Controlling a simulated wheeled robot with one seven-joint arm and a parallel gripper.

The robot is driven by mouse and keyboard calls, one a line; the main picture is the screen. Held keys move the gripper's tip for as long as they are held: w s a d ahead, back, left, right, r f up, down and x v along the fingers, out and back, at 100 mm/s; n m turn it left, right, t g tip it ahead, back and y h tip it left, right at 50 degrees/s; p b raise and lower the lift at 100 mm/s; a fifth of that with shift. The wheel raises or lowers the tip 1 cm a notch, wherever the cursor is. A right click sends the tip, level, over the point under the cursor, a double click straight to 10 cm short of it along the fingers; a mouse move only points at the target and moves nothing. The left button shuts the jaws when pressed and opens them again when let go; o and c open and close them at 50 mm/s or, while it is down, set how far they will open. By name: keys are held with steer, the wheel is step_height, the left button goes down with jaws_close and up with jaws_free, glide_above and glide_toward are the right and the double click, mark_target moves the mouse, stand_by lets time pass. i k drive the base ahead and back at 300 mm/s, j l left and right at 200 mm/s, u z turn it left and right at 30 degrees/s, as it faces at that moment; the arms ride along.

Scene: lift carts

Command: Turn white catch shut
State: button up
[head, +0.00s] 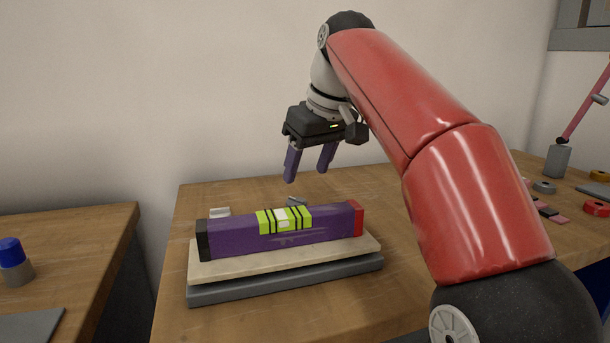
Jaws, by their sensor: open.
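A purple bar (325,225) with a black left end and a red right end lies on a cream board (205,273) over a grey base (250,290). A yellow-green band with black stripes (265,222) crosses its middle, with a small white patch (283,218) at its centre. A small whitish piece (219,211) shows behind the bar at left, and a grey piece (297,201) behind its middle. I cannot tell which of these is the white catch, or its turn. My gripper (307,175) is open and empty, with purple fingers pointing down, above and behind the bar.
The wooden table (400,290) is clear around the base. Rings, small blocks and a grey stand with a pink arm (556,160) are at the right. A separate table (90,235) at left holds a blue-topped cylinder (13,255). A wall stands behind.

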mark_target(215, 212)
steer(key=k+l, duration=0.1)
steer(key=l, duration=0.25)
steer(key=k+l, duration=0.15)
steer(key=l, duration=0.15)
steer(key=k+l, duration=0.1)
steer(key=l, duration=0.25)
steer(key=k+l, duration=0.1)
steer(key=l, duration=0.25)
